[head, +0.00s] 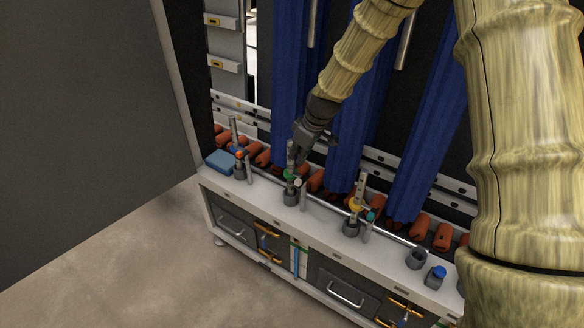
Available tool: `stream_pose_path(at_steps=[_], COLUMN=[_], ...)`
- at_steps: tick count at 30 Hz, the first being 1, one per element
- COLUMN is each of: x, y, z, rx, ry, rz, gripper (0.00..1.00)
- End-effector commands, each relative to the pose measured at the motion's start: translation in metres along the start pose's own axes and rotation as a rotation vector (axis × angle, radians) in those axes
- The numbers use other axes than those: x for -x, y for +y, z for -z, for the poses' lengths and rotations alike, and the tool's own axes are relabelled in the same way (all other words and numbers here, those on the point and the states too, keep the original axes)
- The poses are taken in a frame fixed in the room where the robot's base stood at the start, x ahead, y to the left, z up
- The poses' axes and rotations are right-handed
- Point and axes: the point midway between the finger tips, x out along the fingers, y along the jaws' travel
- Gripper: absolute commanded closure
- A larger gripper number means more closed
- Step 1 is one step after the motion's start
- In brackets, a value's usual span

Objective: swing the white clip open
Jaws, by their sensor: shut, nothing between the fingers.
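My gripper (299,158) is shut and empty. It points down at the middle-left post assembly on the white ledge, close to a green ring (289,175). A small pale piece (297,183) sits just below my fingertips, beside the dark base (291,198); it may be the white clip, but it is too small to be sure. I cannot tell whether my fingers touch it or whether it is open or shut. My gripper partly hides the area behind it.
Other post assemblies stand on the ledge to the left (239,168) and right (353,222). Red-orange rollers (421,226) and blue hanging curtains (427,130) are behind. A blue block (221,161) lies at the left end. The floor (130,270) in front is clear.

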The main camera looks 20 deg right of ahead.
Motion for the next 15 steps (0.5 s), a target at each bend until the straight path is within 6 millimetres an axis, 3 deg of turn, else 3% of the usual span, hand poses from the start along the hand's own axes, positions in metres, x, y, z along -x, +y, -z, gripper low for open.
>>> stream_pose_path(at_steps=[15], x=[-0.051], y=[0.000], z=[-0.001], rx=[-0.003], ry=[-0.002], rz=[0.001], gripper=[1.00])
